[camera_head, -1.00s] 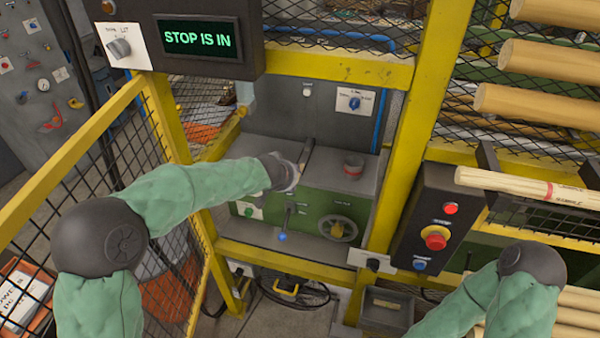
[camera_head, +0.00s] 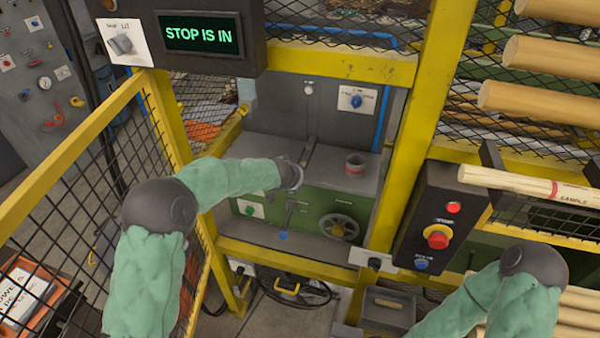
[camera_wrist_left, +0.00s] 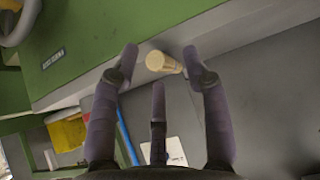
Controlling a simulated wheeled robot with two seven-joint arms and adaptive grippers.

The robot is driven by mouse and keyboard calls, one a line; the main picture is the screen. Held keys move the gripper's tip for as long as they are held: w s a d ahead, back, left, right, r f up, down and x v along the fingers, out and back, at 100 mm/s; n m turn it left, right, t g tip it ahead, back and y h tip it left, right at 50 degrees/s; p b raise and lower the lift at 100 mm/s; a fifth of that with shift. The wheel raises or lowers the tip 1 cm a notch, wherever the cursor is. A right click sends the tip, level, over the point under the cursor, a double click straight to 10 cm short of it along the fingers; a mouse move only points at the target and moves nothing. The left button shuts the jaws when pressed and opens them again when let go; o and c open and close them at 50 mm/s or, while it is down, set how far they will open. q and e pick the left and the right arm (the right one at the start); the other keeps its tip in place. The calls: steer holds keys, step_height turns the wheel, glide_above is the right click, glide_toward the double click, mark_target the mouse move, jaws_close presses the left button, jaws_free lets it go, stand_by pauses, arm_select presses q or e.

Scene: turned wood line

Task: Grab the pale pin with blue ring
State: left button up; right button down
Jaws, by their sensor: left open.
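A pale pin (camera_wrist_left: 162,62) stands out from the grey ledge beside the green machine panel in the left wrist view. It lies between and just beyond the tips of my left gripper (camera_wrist_left: 158,66), which is open around empty space. I cannot make out a blue ring on the pin. In the head view my left gripper (camera_head: 297,176) is at the front edge of the green machine (camera_head: 315,207), and the pin there is hidden or too small to tell. My right forearm enters at the lower right; its gripper is out of frame.
Yellow posts and mesh frame the opening around my left arm. A control box (camera_head: 437,220) with buttons and a pale sample rod (camera_head: 525,185) are to the right.

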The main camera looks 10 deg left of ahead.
arm_select(q)
steer(key=shift+w, duration=0.1)
steer(key=shift+f, duration=0.1)
steer(key=c, duration=0.8)
